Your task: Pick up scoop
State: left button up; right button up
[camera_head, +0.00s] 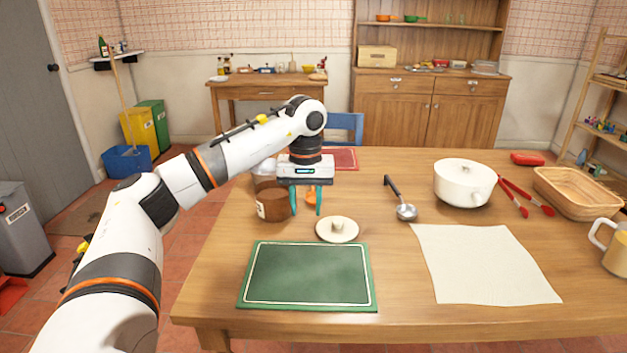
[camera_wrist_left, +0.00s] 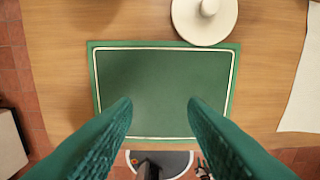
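The scoop (camera_head: 404,210) has a black handle and a round metal bowl. It lies on the wooden table in the head view, bowl toward me and handle pointing away, left of the white pot. My left gripper (camera_head: 306,212) is pointing down above the table, left of the scoop and apart from it. Its two green fingers are spread with nothing held between them. In the left wrist view the open left gripper (camera_wrist_left: 158,106) shows over the green placemat; the scoop is not seen there. My right gripper is not in view.
A white lid (camera_head: 351,231) lies between the left gripper and the green placemat (camera_head: 308,276). A brown jar (camera_head: 273,205) stands beside the fingers. The white pot (camera_head: 464,184), red tongs (camera_head: 527,196) and a cream cloth (camera_head: 486,265) are right of the scoop.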

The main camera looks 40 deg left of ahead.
aim_at(311, 197)
jog(key=i+j, duration=0.9)
jog(key=j, duration=0.25)
